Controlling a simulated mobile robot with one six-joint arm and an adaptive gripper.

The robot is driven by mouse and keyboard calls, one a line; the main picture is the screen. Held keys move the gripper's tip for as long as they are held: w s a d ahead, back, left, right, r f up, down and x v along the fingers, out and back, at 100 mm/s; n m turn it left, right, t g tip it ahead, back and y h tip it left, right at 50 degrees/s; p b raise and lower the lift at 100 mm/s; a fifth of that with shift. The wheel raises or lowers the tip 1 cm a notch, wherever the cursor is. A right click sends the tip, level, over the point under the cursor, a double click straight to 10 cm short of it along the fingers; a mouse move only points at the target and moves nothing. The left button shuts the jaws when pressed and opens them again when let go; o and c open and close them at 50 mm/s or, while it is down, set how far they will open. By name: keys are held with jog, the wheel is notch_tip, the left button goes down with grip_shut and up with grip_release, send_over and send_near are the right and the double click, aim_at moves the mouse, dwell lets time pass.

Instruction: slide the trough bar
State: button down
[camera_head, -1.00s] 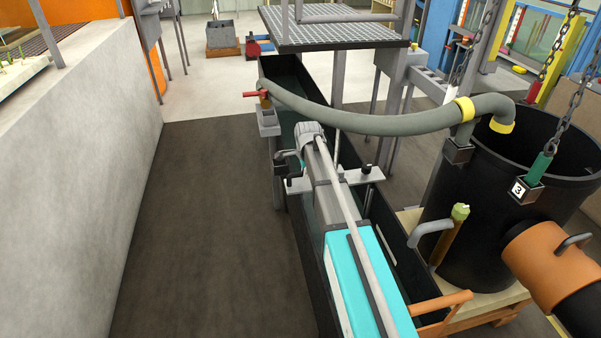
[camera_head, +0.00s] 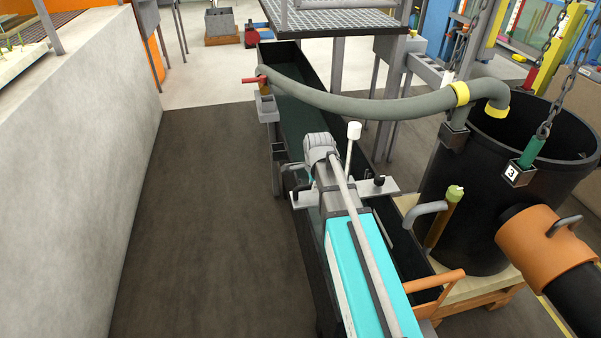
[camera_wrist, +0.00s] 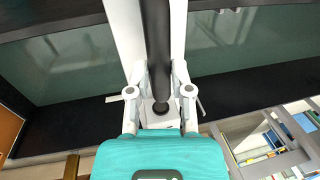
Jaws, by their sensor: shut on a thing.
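A grey hose (camera_head: 370,107) arches over the trough to a black tub (camera_head: 480,200) at right. A white-capped post (camera_head: 354,131) stands beside my wrist. A grated platform (camera_head: 340,18) spans the far part. A concrete wall (camera_head: 70,150) stands left; the dark floor between is clear.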

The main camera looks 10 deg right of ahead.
aim_at(315, 205)
jog(key=s, duration=0.3)
jog(key=shift+s+d, duration=0.1)
jog(key=shift+s, duration=0.25)
jog(key=c, duration=0.5)
grip_release()
jog(key=shift+c, duration=0.2)
jog(key=shift+r, duration=0.1)
